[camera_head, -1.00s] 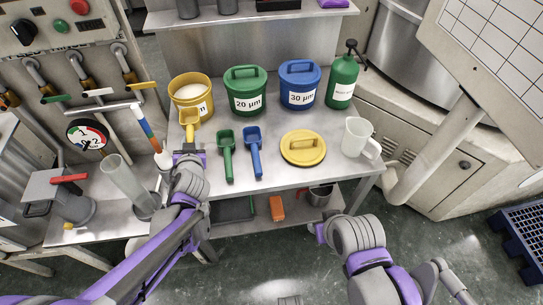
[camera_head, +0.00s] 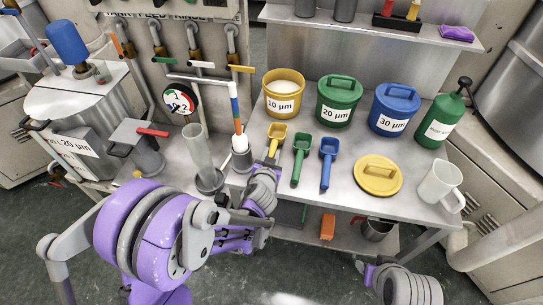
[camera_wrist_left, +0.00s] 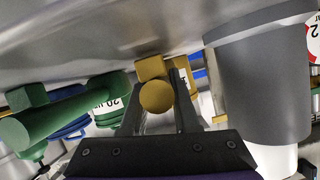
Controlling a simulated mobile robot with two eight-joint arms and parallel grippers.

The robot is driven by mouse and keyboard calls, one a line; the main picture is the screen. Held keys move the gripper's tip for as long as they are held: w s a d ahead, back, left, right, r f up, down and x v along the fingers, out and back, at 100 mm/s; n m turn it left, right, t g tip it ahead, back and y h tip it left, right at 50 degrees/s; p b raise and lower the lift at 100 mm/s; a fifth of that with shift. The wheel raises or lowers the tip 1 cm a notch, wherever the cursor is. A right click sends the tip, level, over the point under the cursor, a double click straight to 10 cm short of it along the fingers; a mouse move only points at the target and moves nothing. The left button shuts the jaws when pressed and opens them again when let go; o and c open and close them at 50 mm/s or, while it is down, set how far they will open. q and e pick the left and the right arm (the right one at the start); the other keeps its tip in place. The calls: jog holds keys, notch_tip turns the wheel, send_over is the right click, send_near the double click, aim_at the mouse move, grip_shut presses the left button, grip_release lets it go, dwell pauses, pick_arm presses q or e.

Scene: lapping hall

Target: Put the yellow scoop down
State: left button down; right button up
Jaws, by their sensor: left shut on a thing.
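My left gripper (camera_head: 267,163) is shut on the handle of the yellow scoop (camera_head: 277,134). The scoop is at the left of the steel table, in front of the open yellow 10 µm tub (camera_head: 284,97) and left of the green scoop (camera_head: 301,146). In the left wrist view the end of the yellow handle (camera_wrist_left: 157,97) shows between the fingers, close to the tabletop. I cannot tell whether the scoop touches the table. My right gripper (camera_head: 364,268) is low in front of the table; its jaws are too small to read.
The blue scoop (camera_head: 329,152), a yellow lid (camera_head: 378,175) and a white jug (camera_head: 440,183) are to the right. Green (camera_head: 337,110) and blue (camera_head: 392,115) lidded tubs and a green bottle (camera_head: 441,124) stand behind. A clear cylinder (camera_head: 198,152) is left.

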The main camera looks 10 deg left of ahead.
pick_arm(q)
jog(key=shift+f, duration=0.2)
jog(key=shift+f, duration=0.15)
jog(key=c, duration=0.7)
grip_release()
jog(key=shift+o, duration=0.2)
jog(key=shift+r, duration=0.2)
